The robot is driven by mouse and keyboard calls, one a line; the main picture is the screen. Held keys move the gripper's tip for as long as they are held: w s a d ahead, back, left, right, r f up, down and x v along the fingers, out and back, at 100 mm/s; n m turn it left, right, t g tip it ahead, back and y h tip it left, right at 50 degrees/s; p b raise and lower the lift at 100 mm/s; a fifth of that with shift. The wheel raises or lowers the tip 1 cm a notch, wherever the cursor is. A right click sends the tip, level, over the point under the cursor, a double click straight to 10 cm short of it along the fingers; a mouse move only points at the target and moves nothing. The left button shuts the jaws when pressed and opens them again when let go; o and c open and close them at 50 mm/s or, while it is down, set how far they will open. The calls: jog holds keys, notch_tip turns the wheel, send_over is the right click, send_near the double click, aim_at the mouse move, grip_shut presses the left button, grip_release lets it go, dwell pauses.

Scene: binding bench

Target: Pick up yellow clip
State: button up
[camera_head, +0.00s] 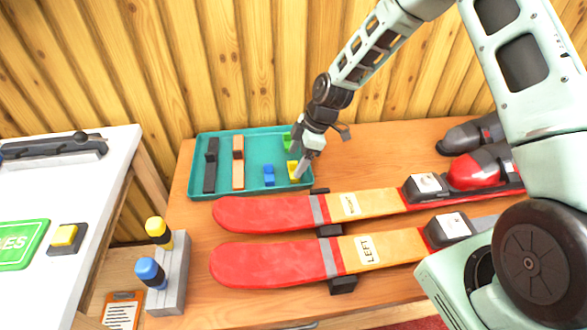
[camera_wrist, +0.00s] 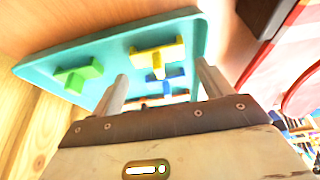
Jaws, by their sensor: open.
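The yellow clip (camera_head: 292,170) lies in the teal tray (camera_head: 219,198), near its right end. It also shows in the wrist view (camera_wrist: 158,54), beyond my fingertips and between their two lines. My gripper (camera_head: 301,168) is open and empty, pointing down over the right end of the tray, close to the yellow clip. In the wrist view my two fingers (camera_wrist: 162,72) stand apart with nothing between them. In the head view my gripper partly covers the clip, and I cannot tell the exact height gap.
A green clip (camera_head: 287,141) lies behind the yellow one and a blue clip (camera_head: 269,176) to its left. Black (camera_head: 210,172) and wooden (camera_head: 238,170) pieces fill the tray's left. Two red-and-yellow skis (camera_head: 262,213) lie in front.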

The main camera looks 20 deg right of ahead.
aim_at(294, 168)
jog(key=shift+x, duration=1.45)
jog(key=c, duration=0.7)
jog(key=shift+r, duration=0.15)
